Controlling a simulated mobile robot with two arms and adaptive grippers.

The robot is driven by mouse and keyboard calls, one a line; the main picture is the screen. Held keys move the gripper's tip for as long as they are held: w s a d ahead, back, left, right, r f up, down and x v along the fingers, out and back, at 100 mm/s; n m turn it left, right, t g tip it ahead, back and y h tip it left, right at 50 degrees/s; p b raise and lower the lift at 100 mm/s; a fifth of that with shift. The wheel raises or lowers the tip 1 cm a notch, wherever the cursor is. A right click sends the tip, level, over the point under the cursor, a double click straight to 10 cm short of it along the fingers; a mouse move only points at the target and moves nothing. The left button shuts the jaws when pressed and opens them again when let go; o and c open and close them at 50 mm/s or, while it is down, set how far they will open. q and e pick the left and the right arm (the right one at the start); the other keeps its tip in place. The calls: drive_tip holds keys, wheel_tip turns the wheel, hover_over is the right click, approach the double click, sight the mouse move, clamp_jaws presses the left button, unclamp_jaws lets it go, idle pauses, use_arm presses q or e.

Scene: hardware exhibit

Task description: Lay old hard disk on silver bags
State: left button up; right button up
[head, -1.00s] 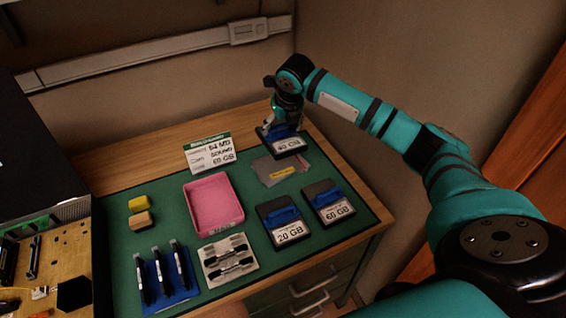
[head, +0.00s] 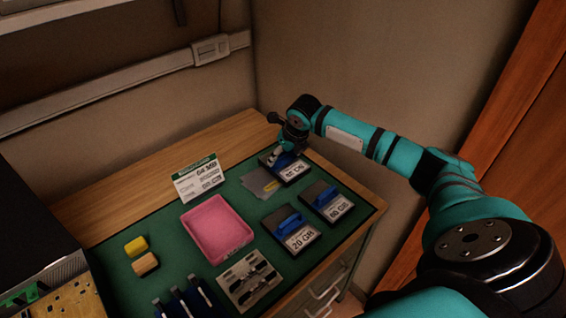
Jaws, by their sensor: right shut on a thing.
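My right gripper (head: 287,158) is shut on a dark hard disk (head: 295,172) with a white label and a blue part on top. The label's number is hard to read. The silver bags (head: 254,183) lie flat on the green mat, with a yellow label on them. In the head view the held disk is at the bags' upper right and hides part of their right side. I cannot tell whether it touches them or hovers just above. My left gripper is not in view.
Two more disks, the 20 GB one (head: 302,241) and another (head: 334,208), lie in front on the mat. A pink tray (head: 219,246), a sign (head: 199,180), yellow and tan blocks (head: 137,246), and a grey tool holder (head: 236,287) stand to the left. A wall rises behind.

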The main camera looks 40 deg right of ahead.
sight(284, 163)
drive_tip(key=shift+a+f, duration=0.15)
drive_tip(key=shift+f, duration=0.1)
wheel_tip(284, 163, down, 2)
drive_tip(key=shift+f, duration=0.15)
drive_tip(key=shift+w+f, duration=0.1)
drive_tip(key=shift+f, duration=0.3)
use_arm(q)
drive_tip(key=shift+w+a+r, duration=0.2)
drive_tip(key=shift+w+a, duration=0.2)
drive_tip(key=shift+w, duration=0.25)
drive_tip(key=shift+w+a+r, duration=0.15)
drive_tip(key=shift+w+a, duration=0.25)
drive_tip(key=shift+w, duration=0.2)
use_arm(e)
drive_tip(key=o, duration=0.8)
drive_tip(key=shift+f, duration=0.15)
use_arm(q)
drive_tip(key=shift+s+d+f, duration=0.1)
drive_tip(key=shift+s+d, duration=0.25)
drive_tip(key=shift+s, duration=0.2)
use_arm(e)
drive_tip(key=shift+o, duration=0.3)
